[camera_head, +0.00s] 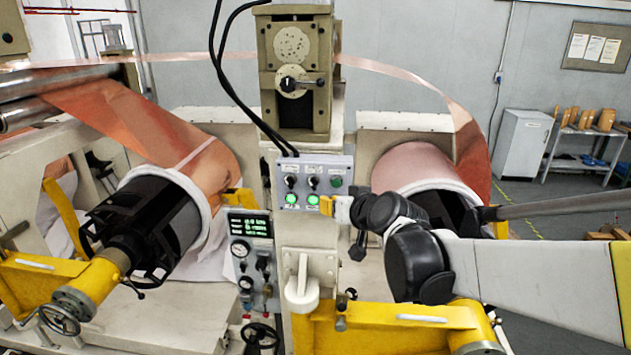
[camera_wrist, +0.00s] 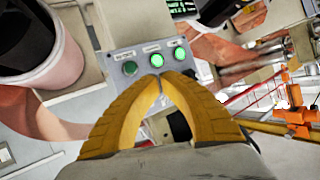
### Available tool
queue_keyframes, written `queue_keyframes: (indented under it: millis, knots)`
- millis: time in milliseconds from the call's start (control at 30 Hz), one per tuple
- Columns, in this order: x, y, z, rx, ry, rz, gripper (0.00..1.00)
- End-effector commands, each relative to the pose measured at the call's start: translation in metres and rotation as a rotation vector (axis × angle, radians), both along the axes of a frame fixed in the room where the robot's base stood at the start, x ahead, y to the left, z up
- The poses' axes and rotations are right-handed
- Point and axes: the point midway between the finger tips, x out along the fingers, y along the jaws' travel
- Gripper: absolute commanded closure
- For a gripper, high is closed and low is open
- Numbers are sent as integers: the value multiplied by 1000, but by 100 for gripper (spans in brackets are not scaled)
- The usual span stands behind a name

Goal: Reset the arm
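My arm reaches in from the right of the head view. My gripper (camera_head: 328,206) is at the lower right corner of the grey control panel (camera_head: 301,170). In the wrist view its yellow fingers (camera_wrist: 160,76) come together at the tips, with nothing visible between them. The panel (camera_wrist: 120,52) is just beyond the fingertips there. Two lit green buttons (camera_head: 302,200) are on the panel's lower row, and black knobs (camera_head: 301,182) and a darker green button (camera_head: 336,182) are above. I cannot tell whether the fingertips touch the panel.
Copper foil rolls stand on the left (camera_head: 205,170) and right (camera_head: 425,170) of the machine column. A yellow roll support (camera_head: 95,280) is at lower left. Black cables (camera_head: 222,75) run down to the control panel.

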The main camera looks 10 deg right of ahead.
Motion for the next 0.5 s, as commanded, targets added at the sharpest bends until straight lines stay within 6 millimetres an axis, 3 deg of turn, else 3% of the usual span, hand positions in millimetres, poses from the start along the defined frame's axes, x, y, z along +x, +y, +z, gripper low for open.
queue_keyframes:
  millis: [300,367,500]
  knots:
    - [-3,1,-5,-2,5,1,100]
    - [-8,2,-15,-4,15,5,100]
    - [-39,9,-65,-23,72,19,100]
